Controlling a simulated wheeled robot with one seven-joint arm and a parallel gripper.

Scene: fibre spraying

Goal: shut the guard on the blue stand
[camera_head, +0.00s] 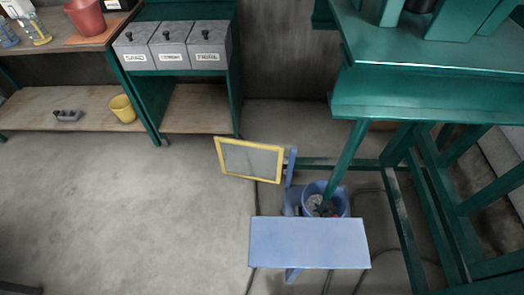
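The guard (252,161) is a flat panel with a yellow frame and a grey, see-through-looking middle. It stands upright and swung out to the left of the blue stand, joined near a blue post (290,168) at its right edge. The blue stand has a flat blue top (308,243) in front, low over the floor. A blue bucket (340,203) with mixed bits in it sits behind that top. The guard is open, angled away from the bucket. My gripper is not in view.
A large green machine frame (430,95) fills the right, with one leg slanting down to the bucket. Cables lie on the floor around the stand. Wooden shelves (60,97) with a yellow cup (122,108) and grey bins (168,47) stand at the back left. The left floor is clear.

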